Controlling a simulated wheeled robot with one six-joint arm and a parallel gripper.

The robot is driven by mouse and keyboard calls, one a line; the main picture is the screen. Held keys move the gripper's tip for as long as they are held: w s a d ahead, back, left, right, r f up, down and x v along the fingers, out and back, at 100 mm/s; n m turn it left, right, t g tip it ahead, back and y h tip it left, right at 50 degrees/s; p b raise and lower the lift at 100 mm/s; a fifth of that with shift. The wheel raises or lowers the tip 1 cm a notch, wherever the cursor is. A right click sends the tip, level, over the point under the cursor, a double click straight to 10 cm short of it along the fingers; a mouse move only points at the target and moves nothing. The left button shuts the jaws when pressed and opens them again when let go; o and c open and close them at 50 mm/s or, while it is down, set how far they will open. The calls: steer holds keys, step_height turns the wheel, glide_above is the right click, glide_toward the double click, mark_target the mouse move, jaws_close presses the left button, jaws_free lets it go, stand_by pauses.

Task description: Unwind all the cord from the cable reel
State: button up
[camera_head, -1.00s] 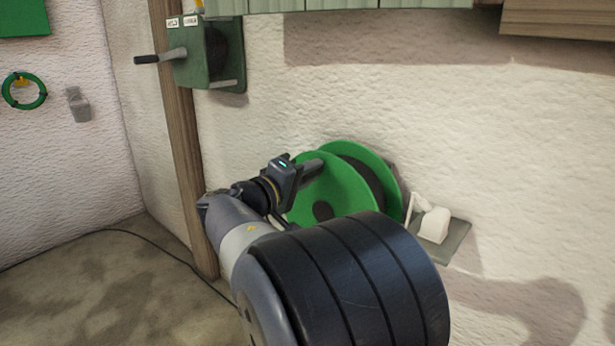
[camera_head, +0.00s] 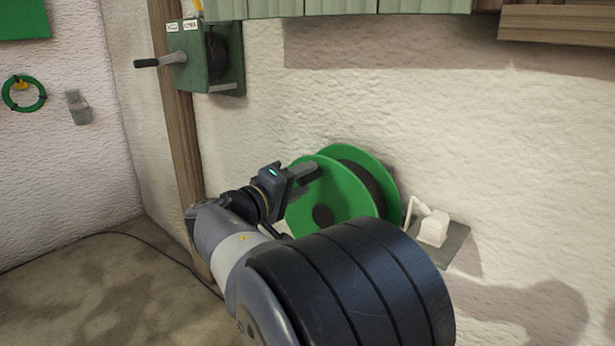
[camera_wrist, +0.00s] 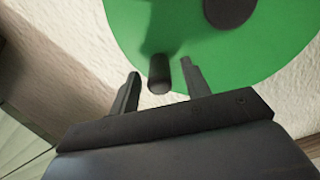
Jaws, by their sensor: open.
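The cable reel (camera_head: 331,193) with green flanges stands against the pale wall. A dark band, which looks like wound cord (camera_head: 368,180), shows between its flanges; how much is wound there I cannot tell. The wrist view shows the green front flange (camera_wrist: 265,45) with its dark hub (camera_wrist: 228,10) and a short dark handle peg (camera_wrist: 159,82) near its rim. My gripper (camera_head: 306,173) is at the upper left of the front flange. In the wrist view its fingers (camera_wrist: 160,68) are open on either side of the peg, with gaps visible on both sides.
A white fitting (camera_head: 434,228) on a grey plate is right of the reel. A green crank box (camera_head: 205,58) hangs on a wooden post (camera_head: 176,130) at upper left. A dark cable (camera_head: 150,243) lies on the floor at left. A green ring (camera_head: 24,93) hangs on the left wall.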

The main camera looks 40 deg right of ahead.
steer(key=a+p, duration=0.1)
steer(key=a, duration=0.7)
steer(key=shift+s+a, duration=0.35)
steer(key=d, duration=0.3)
steer(key=d+b, duration=0.1)
steer(key=d, duration=0.5)
steer(key=shift+w+d, duration=0.2)
steer(key=shift+w, duration=0.15)
steer(key=shift+w+d, duration=0.1)
steer(key=shift+d, duration=0.65)
steer(key=shift+a+b, duration=0.15)
steer(key=shift+b, duration=0.15)
